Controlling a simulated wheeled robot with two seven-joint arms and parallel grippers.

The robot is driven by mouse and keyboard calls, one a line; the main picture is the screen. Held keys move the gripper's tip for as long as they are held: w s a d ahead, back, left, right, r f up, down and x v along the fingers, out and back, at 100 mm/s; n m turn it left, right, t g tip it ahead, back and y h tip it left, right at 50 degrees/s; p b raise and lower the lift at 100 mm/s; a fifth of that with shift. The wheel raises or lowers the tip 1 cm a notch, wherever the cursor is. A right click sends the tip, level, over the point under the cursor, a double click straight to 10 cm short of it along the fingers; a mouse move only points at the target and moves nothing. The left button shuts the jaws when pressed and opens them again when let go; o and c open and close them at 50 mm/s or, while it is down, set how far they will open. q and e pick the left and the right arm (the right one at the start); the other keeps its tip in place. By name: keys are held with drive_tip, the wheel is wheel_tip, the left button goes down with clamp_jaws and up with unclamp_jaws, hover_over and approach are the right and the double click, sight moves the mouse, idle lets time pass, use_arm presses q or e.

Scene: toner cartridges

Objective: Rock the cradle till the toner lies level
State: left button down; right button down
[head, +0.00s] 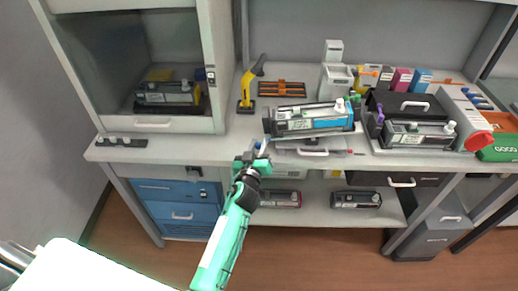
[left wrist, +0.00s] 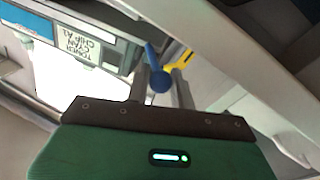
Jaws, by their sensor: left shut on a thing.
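A toner cartridge with a cyan label (head: 312,123) lies on the cradle (head: 308,148) near the bench's front edge. Its right end sits a little higher in the head view. I cannot see how the toner lies inside it. In the left wrist view the cartridge's grey printed label (left wrist: 80,40) shows at upper left. My left gripper (head: 256,160) is at the cradle's left front corner, shut on a blue ball-ended handle, whose ball (left wrist: 159,80) shows between the fingers in the left wrist view. My right gripper is in neither view.
A yellow-black tool (head: 250,85) stands behind my left gripper. A glass-fronted cabinet (head: 152,122) with a cartridge inside is at left. Another cartridge (head: 418,135) rests before a black case (head: 405,100) at right. More cartridges lie on the lower shelf (head: 320,205).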

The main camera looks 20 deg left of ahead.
use_arm(q)
drive_tip(key=shift+f+b, duration=0.35)
drive_tip(key=shift+f, duration=0.25)
drive_tip(key=c, duration=1.3)
unclamp_jaws()
drive_tip(key=shift+r, duration=0.1)
drive_tip(key=shift+o, duration=0.2)
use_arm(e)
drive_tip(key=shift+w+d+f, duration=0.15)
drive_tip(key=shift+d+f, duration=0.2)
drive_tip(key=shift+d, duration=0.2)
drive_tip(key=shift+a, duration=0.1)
